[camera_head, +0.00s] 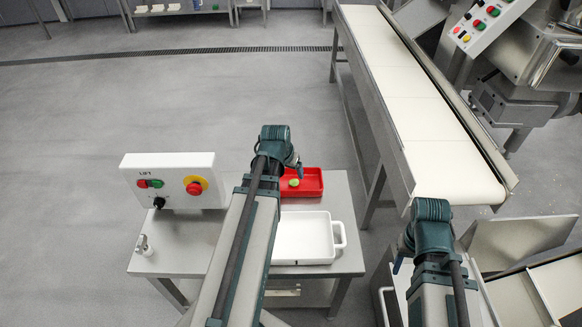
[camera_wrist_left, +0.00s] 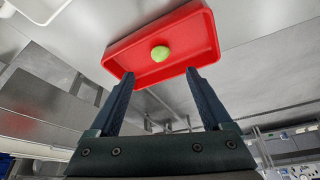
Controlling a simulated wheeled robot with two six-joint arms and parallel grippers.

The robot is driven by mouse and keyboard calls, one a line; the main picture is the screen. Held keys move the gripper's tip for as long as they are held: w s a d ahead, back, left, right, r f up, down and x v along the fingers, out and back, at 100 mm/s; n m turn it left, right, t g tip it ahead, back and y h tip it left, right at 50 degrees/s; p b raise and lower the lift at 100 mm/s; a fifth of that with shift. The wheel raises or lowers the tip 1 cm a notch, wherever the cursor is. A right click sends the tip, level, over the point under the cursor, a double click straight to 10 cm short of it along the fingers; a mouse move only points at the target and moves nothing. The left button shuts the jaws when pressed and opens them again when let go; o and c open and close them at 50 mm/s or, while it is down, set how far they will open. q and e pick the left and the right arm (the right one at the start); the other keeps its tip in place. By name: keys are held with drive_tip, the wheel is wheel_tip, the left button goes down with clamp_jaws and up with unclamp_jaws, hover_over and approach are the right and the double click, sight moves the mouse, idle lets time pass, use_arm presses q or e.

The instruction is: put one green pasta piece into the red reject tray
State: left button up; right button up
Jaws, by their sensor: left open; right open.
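A red tray (camera_head: 315,184) stands on the steel table, and its inside fills the upper middle of the left wrist view (camera_wrist_left: 195,50). One round green pasta piece (camera_head: 294,182) lies on the tray floor; it also shows in the left wrist view (camera_wrist_left: 160,53). My left gripper (camera_wrist_left: 160,74) is open and empty, with its two fingers apart and pointing at the tray. The piece lies beyond the fingertips, between their lines, not touched. My right gripper (camera_head: 398,260) is at the right, away from the tray, mostly hidden by its own arm; it is open.
A white tray with a handle (camera_head: 303,240) looks empty beside my left arm. A control box with red and green buttons (camera_head: 175,180) stands at the table's left. A pale conveyor belt (camera_head: 410,105) runs along the right, with machinery beyond it. Steel bins (camera_head: 520,240) stand at the lower right.

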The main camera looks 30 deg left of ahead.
use_arm(q)
drive_tip(key=p+v, duration=0.1)
drive_tip(key=v, duration=0.2)
drive_tip(key=shift+p, duration=0.35)
use_arm(e)
wheel_tip(320, 180, up, 3)
drive_tip(key=shift+f, duration=0.1)
use_arm(q)
drive_tip(key=s+d+m+g, duration=0.1)
drive_tip(key=d, duration=0.5)
drive_tip(key=s+d+f+m+g, duration=0.1)
drive_tip(key=d, duration=0.5)
drive_tip(key=s+d+m, duration=0.1)
drive_tip(key=d, duration=0.5)
drive_tip(key=shift+s+d+f+g+h, duration=0.1)
drive_tip(key=shift+s+f+g+h, duration=0.15)
drive_tip(key=shift+g+h, duration=0.15)
drive_tip(key=s+d+m+g+y, duration=0.1)
drive_tip(key=s+d+m+g, duration=0.1)
drive_tip(key=s+d, duration=0.5)
drive_tip(key=d, duration=0.4)
drive_tip(key=shift+s+d, duration=0.25)
drive_tip(key=shift+s, duration=0.15)
wheel_tip(320, 180, up, 16)
drive_tip(key=p, duration=1.6)
drive_tip(key=shift+r, duration=0.15)
use_arm(e)
wheel_tip(320, 180, up, 16)
drive_tip(key=shift+r, duration=0.2)
